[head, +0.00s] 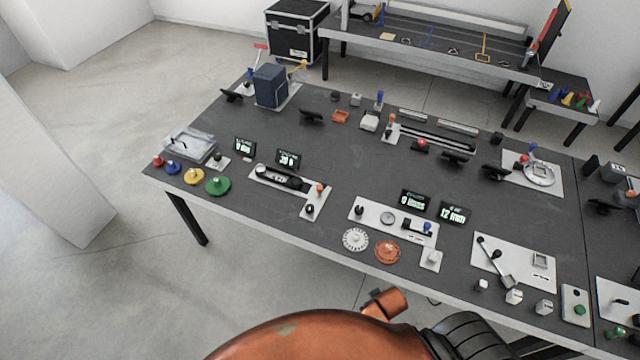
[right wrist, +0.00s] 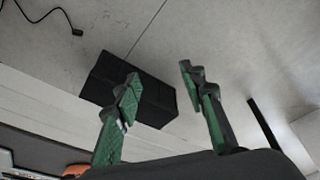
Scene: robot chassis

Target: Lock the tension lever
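No label in view marks the tension lever, so I cannot tell for certain which part it is. One candidate is a black lever arm (head: 494,259) with a knob end, lying slantwise on a white plate (head: 477,267) at the right front of the table. Whether it is locked cannot be told. In the right wrist view my right gripper (right wrist: 160,78) has its two green fingers spread apart with nothing between them. It is away from the table top, with floor and a dark box behind it. My left gripper is in neither view.
The dark table (head: 330,140) carries several fixtures. Coloured knobs, including a green knob (head: 217,185), stand at the left front. An orange disc (head: 387,251) and small displays sit near the middle. A second table (head: 440,55) and a black case (head: 296,30) stand behind.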

